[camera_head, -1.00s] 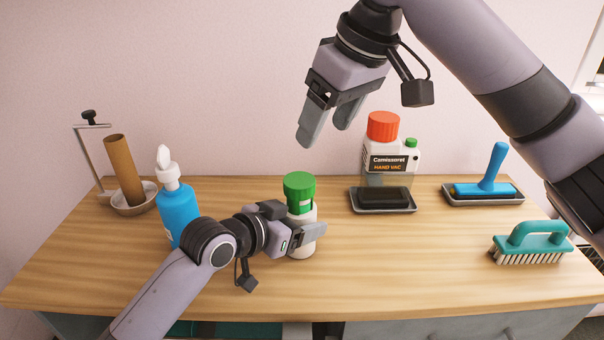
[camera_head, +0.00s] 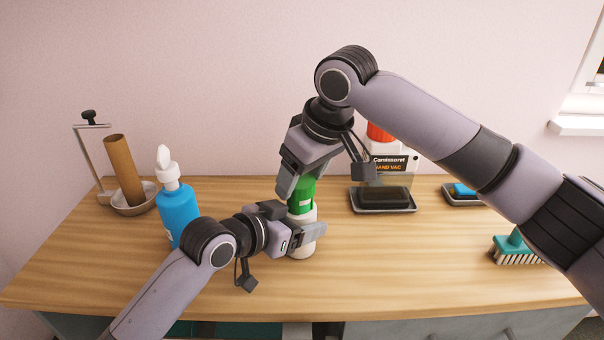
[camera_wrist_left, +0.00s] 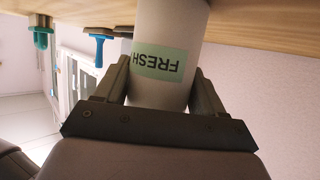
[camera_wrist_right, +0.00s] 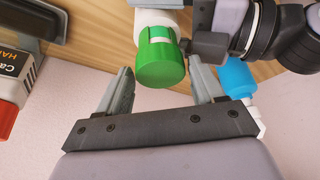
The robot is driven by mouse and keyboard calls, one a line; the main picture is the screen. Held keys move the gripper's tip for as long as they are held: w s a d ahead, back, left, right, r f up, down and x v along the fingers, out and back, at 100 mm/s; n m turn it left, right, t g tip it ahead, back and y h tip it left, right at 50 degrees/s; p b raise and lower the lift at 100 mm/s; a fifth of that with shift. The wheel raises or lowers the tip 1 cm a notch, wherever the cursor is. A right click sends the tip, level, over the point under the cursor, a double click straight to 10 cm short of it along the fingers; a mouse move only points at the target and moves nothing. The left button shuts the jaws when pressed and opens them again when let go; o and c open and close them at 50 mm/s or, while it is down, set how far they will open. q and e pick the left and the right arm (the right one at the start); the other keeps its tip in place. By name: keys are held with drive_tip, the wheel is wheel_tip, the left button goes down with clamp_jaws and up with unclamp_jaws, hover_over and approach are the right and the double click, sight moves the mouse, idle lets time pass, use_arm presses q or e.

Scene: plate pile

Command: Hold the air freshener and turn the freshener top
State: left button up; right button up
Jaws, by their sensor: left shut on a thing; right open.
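The air freshener (camera_head: 303,243) is a white cylinder standing upright on the table. Its label reads FRESH in the left wrist view (camera_wrist_left: 160,62). Its green freshener top (camera_head: 302,195) has a pale mark and shows in the right wrist view (camera_wrist_right: 160,57). My left gripper (camera_head: 308,236) is shut on the white body from the side. My right gripper (camera_head: 292,186) is open just above the green top. In the right wrist view its fingers (camera_wrist_right: 162,85) lie on either side of the top's near end; I cannot tell whether they touch it.
A blue pump bottle (camera_head: 177,208) stands left of the freshener. A cardboard tube (camera_head: 123,170) on a holder is further left. A teal brush (camera_head: 515,250) sits partly behind my right arm.

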drive_tip(key=c, duration=0.8)
drive_tip(key=n+g, duration=0.1)
drive_tip(key=n, duration=0.2)
drive_tip(key=n+g+y, duration=0.1)
drive_tip(key=n, duration=0.1)
drive_tip(key=shift+w+n, duration=0.15)
drive_tip(key=shift+n, duration=0.25)
drive_tip(key=n+g, duration=0.1)
drive_tip(key=n, duration=0.2)
drive_tip(key=n+g, duration=0.1)
drive_tip(key=n, duration=0.2)
drive_tip(key=shift+w, duration=0.15)
drive_tip(key=o, duration=0.8)
